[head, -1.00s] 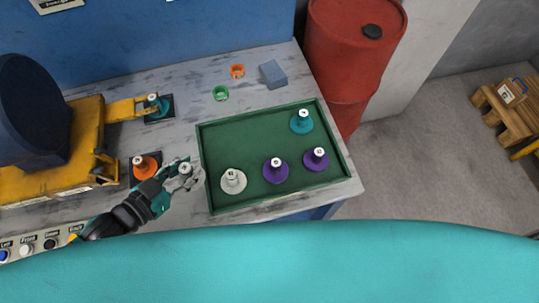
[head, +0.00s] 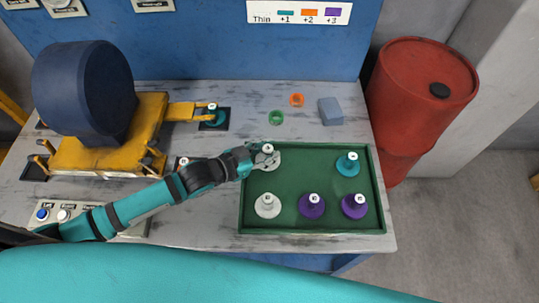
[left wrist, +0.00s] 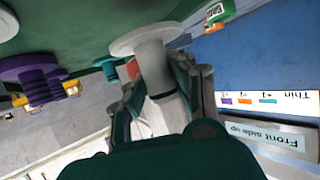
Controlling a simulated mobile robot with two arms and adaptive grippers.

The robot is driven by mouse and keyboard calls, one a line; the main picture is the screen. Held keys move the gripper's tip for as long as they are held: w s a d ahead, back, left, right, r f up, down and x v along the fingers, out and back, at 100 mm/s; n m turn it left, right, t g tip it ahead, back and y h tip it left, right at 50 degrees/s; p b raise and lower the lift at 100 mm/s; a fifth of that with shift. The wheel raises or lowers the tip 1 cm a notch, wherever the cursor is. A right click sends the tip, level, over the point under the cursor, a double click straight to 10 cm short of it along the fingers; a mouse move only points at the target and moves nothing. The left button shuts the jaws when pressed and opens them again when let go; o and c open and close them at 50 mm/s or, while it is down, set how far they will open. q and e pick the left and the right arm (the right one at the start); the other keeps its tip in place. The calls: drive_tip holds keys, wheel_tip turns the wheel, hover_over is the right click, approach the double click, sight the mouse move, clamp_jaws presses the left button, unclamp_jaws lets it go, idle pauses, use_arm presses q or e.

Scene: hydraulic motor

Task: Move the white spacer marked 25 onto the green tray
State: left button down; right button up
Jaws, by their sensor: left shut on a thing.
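My left gripper (head: 262,160) is shut on a white spacer (head: 270,165), which has a wide round base and a narrow stem. It also shows between the fingers in the left wrist view (left wrist: 153,65). The spacer is over the back left part of the green tray (head: 312,232). I cannot tell whether its base touches the tray. The number on its top is too small to read. A second white spacer (head: 267,209) stands at the tray's front left. My right gripper is not in view.
Two purple spacers (head: 312,209) (head: 354,210) and a teal spacer (head: 347,168) stand in the tray. Behind it are a green ring (head: 276,118), an orange ring (head: 297,100) and a blue-grey block (head: 331,111). The yellow machine (head: 110,145) is at left; the red barrel (head: 418,90) is beyond the table.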

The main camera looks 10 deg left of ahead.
use_arm(q)
drive_tip(key=shift+w+d+f, duration=0.1)
drive_tip(key=shift+w+f, duration=0.05)
drive_tip(key=shift+f, duration=0.75)
drive_tip(key=shift+w+d+f, duration=0.1)
drive_tip(key=shift+w+f, duration=0.05)
drive_tip(key=shift+f, duration=0.7)
drive_tip(key=shift+f, duration=0.15)
drive_tip(key=c, duration=1.1)
unclamp_jaws()
drive_tip(key=v, duration=1.2)
